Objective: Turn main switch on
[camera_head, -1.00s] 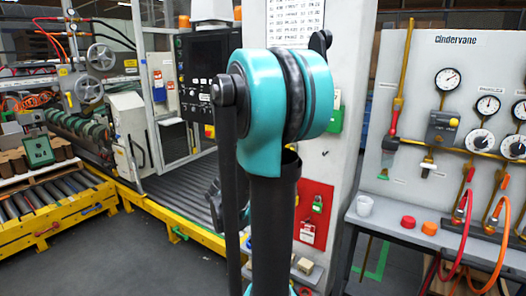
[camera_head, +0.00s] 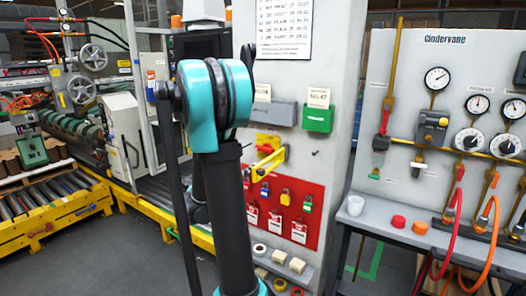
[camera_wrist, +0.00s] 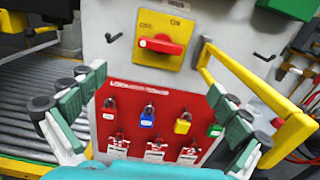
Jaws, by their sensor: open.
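The main switch (camera_wrist: 160,44) is a yellow plate with a red handle on the grey pillar, upper middle in the wrist view. Its handle lies nearly level, and "ON" is printed at the upper right. In the head view the yellow switch (camera_head: 267,142) shows just right of my arm, partly hidden. My gripper (camera_wrist: 152,85) is open and empty, with its fingers spread left and right below the switch. I see no contact with the handle. In the head view my gripper is hidden behind my arm.
Below the switch is a red lockout board (camera_wrist: 125,98) with several coloured padlocks and tags. A green box (camera_head: 318,118) hangs on the pillar at the right.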

